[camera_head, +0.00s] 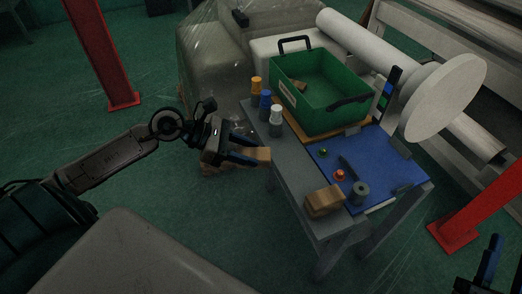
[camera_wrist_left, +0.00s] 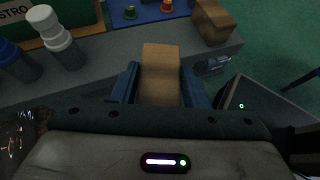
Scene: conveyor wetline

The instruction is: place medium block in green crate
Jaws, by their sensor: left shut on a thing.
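My left gripper (camera_head: 246,157) is shut on a light brown block (camera_head: 261,155); the held block also shows between the fingers in the left wrist view (camera_wrist_left: 160,72). In the head view it is at the table's left edge. The green crate (camera_head: 299,106) stands upright at the back of the table, and a small brown block (camera_head: 300,86) lies inside it. Another, larger-looking brown block (camera_head: 323,201) sits at the table's front edge; it also shows in the left wrist view (camera_wrist_left: 212,21). My right gripper (camera_head: 489,267) is only partly in view at the lower right.
Bottles with orange (camera_head: 257,84), blue (camera_head: 265,98) and white (camera_head: 275,120) tops stand along the crate's left side. A blue mat (camera_head: 377,150) holds small parts and a grey cylinder (camera_head: 360,192). Red posts (camera_head: 103,55) stand on the floor.

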